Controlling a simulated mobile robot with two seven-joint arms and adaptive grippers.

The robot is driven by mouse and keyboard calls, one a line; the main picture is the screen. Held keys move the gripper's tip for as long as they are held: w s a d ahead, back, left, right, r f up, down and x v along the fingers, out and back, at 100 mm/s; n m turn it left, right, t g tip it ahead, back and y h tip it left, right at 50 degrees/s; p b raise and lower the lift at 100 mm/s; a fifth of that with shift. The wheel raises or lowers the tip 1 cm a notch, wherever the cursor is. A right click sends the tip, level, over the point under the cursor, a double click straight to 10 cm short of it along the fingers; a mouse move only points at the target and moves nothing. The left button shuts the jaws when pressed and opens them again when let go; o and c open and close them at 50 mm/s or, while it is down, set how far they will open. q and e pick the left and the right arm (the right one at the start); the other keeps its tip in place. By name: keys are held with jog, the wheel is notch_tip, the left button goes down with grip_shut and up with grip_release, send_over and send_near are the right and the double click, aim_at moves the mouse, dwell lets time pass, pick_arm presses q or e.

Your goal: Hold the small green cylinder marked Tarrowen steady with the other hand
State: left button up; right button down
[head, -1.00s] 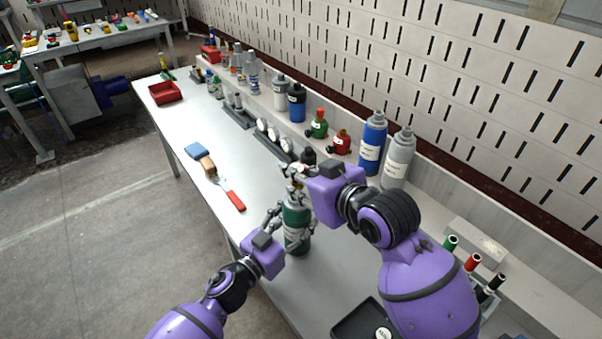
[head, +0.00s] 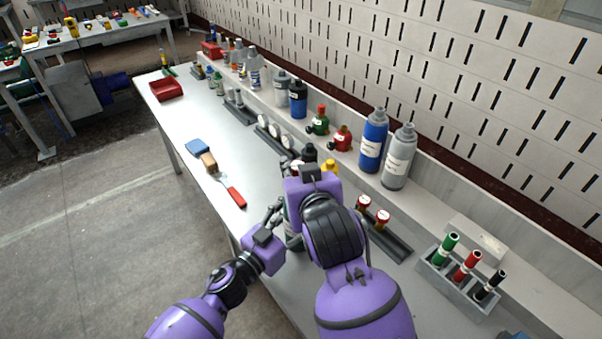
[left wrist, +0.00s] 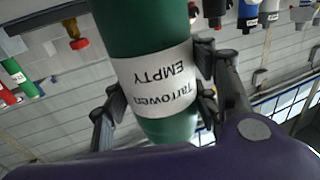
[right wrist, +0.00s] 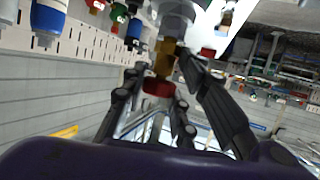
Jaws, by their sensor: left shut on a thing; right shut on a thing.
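The small green cylinder (left wrist: 140,28) with a white label reading Tarrowen and EMPTY fills the middle of the left wrist view, which is upside down. My left gripper (left wrist: 160,100) is shut around its labelled part. In the head view my left gripper (head: 277,218) is at the near edge of the table, and the cylinder is mostly hidden behind my right arm. My right gripper (right wrist: 157,100) is shut on a brass fitting (right wrist: 165,58) with a red knob (right wrist: 158,88). The join between fitting and cylinder is hard to see.
A dark rack (head: 395,245) with two red-topped brass valves stands to the right. Blue (head: 372,145) and grey (head: 398,160) bottles line the back ledge.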

jog(key=shift+a+m+h, duration=0.15)
jog(key=shift+m+h, duration=0.65)
jog(key=shift+h, duration=0.1)
jog(key=m+h, duration=0.3)
jog(key=shift+a+h, duration=0.3)
jog(key=m+g+h, duration=0.1)
jog(key=m+h, duration=0.2)
jog(key=shift+a, duration=0.1)
jog(key=c, duration=1.5)
grip_release()
